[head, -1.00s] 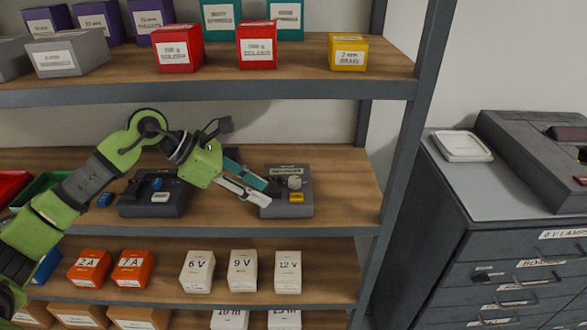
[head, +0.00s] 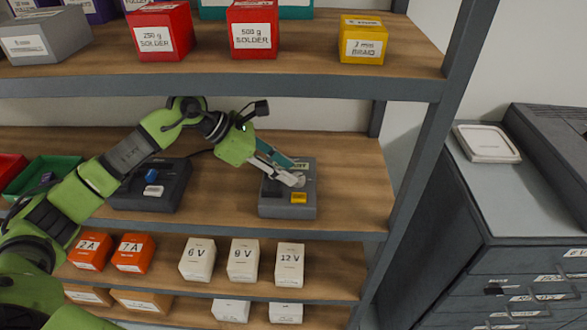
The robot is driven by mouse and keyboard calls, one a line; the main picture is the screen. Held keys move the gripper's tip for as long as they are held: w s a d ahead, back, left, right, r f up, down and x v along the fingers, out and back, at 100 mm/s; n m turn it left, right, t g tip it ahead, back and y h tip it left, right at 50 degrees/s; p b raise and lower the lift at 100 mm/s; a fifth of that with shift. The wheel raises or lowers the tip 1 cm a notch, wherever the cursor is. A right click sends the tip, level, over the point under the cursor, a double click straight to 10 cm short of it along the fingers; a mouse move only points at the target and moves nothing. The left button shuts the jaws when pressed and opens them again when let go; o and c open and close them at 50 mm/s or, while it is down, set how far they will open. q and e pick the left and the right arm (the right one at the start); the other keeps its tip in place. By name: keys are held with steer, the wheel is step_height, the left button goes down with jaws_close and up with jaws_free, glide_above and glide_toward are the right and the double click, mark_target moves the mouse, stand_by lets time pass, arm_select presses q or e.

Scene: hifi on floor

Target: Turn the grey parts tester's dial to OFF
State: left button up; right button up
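The tester on the right of the middle shelf (head: 270,211) is a dark grey box with a yellow label on its front. A light grey dial (head: 301,179) sits at its upper right, partly covered by my fingers. My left gripper (head: 296,176) reaches over this tester from the left, with its fingertips at the dial. Whether the fingers are closed on the dial cannot be told. The dial's pointer and markings are too small or hidden to read. A second dark tester (head: 140,195) with a blue dial stands to the left. My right gripper is out of view.
White boxes (head: 243,260) and orange boxes (head: 90,250) stand on the shelf below. The upper shelf's front edge (head: 220,88) passes above my arm. A shelf post (head: 410,160) stands to the right, with a drawer cabinet (head: 490,200) beyond it.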

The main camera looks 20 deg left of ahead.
mark_target(298, 177)
arm_select(q)
steer(key=x, duration=0.3)
steer(key=shift+w+f+p, duration=0.15)
steer(key=shift+w+p, duration=0.1)
steer(key=shift+p, duration=0.1)
steer(key=c, duration=0.8)
steer(key=shift+c, duration=0.2)
steer(key=shift+s, duration=0.1)
steer(key=n+t+y, duration=0.1)
steer(key=n, duration=0.1)
steer(key=n+t+b, duration=0.1)
steer(key=shift+s+d+f+n+y, duration=0.1)
steer(key=shift+s+d+n+y, duration=0.05)
steer(key=shift+n+y, duration=0.25)
steer(key=shift+n+t+y, duration=0.3)
steer(key=shift+n+t, duration=0.2)
